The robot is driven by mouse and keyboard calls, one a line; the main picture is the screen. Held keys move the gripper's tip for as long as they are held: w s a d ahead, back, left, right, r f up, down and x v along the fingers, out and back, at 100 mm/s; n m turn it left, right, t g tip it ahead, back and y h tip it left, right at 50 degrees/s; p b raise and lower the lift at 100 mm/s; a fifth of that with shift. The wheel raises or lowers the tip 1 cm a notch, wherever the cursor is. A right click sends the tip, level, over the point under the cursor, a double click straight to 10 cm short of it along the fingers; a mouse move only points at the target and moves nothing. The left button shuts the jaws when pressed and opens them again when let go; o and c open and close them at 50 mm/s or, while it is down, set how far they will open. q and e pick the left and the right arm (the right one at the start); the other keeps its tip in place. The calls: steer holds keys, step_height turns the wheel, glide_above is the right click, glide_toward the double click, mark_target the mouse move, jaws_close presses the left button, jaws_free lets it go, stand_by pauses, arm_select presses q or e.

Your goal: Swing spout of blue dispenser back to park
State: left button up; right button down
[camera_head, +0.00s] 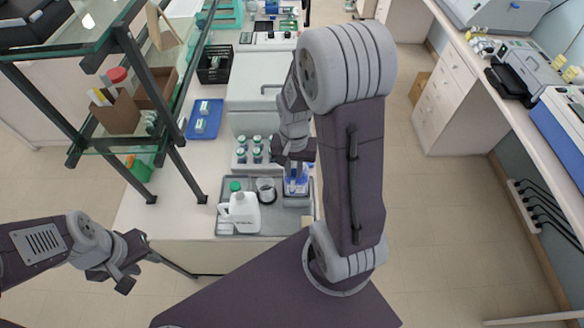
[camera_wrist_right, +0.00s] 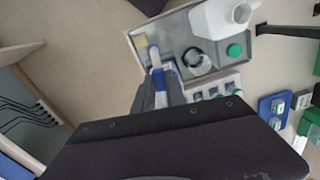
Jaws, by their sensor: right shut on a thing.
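The blue dispenser (camera_head: 296,186) stands at the right end of a grey tray (camera_head: 228,224) on the bench. In the right wrist view its blue top (camera_wrist_right: 172,73) shows beside my fingers, and a pale part, seemingly the spout (camera_wrist_right: 154,54), reaches past the fingertips toward the tray's corner. My right gripper (camera_head: 297,162) is at the dispenser's top, shut on what looks like the spout; in the right wrist view the fingers (camera_wrist_right: 157,83) hide the exact contact. My left gripper (camera_head: 138,270) is empty and open, away from the bench at lower left.
Several green-capped bottles (camera_head: 257,150) stand behind. A blue tray (camera_head: 204,119) and glass shelf frame (camera_head: 150,90) lie further left.

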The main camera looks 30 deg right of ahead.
arm_select(q)
steer(key=shift+s+d+r, duration=0.1)
steer(key=shift+s+d, duration=0.15)
steer(key=shift+d, duration=0.05)
arm_select(e)
steer(key=shift+s+d+n, duration=0.25)
steer(key=shift+d+n, duration=0.15)
steer(key=shift+n, duration=0.4)
arm_select(q)
steer(key=shift+d, duration=0.1)
arm_select(e)
steer(key=c, duration=1.4)
jaws_free()
steer(key=shift+o, duration=0.2)
arm_select(q)
steer(key=shift+f+b, duration=0.6)
steer(key=shift+f, duration=0.1)
arm_select(e)
step_height(320, 180, up, 9)
